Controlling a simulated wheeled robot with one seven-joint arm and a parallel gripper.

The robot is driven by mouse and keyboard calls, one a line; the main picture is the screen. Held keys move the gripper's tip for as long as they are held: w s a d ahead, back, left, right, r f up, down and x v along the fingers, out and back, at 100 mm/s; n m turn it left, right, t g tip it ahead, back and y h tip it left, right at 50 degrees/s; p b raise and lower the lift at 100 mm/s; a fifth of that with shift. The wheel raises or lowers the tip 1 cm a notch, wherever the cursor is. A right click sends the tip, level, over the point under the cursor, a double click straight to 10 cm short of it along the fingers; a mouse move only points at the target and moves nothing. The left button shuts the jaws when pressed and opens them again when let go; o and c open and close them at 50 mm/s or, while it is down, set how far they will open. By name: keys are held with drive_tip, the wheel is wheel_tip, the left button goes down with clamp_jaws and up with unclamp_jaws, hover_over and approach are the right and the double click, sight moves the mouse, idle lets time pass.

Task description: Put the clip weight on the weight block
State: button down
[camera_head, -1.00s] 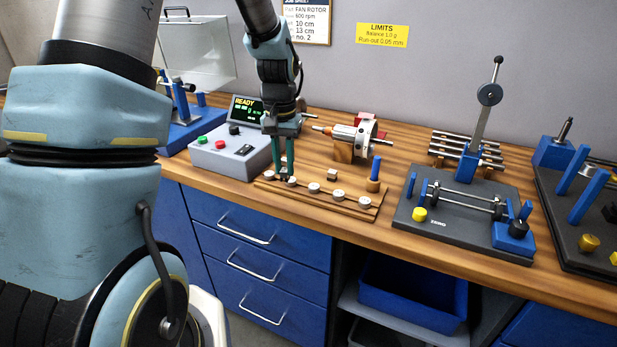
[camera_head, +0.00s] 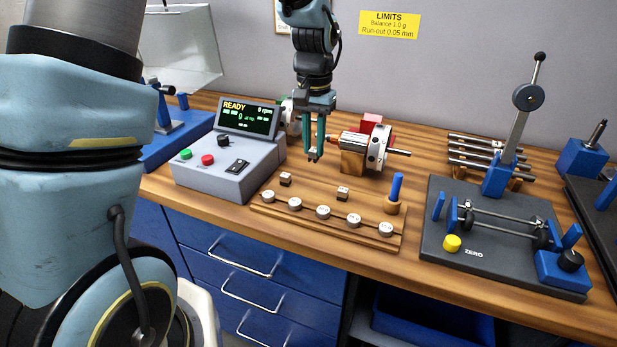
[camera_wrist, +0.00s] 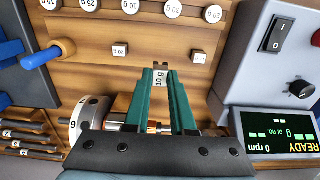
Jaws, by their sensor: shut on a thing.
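My gripper (camera_head: 314,155) is shut on a small metal clip weight marked 10 g (camera_wrist: 160,78), held between the fingertips. It is above the bench, behind the weight block and left of the fan rotor. The weight block (camera_head: 262,207) is a long wooden board with a row of several round weights along its front. Two small cube-shaped clip weights stand on its rear part, one at left (camera_head: 285,179) and one near the middle (camera_head: 343,193). In the wrist view the clip marked 20 g (camera_wrist: 120,49) and the other clip (camera_wrist: 198,56) stand beyond my fingertips.
A balancing console (camera_head: 215,165) reading READY is left of the block. The rotor (camera_head: 377,147) with its hub is on a wooden stand behind it. A blue-handled tool (camera_head: 396,187) stands at the block's right end. A grey fixture (camera_head: 450,262) marked ZERO is farther right.

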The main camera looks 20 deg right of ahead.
wheel_tip(320, 180, down, 9)
drive_tip(key=shift+r+p, duration=0.1)
drive_tip(key=shift+p, duration=0.95)
drive_tip(key=c, duration=0.8)
unclamp_jaws()
drive_tip(key=shift+o, duration=0.2)
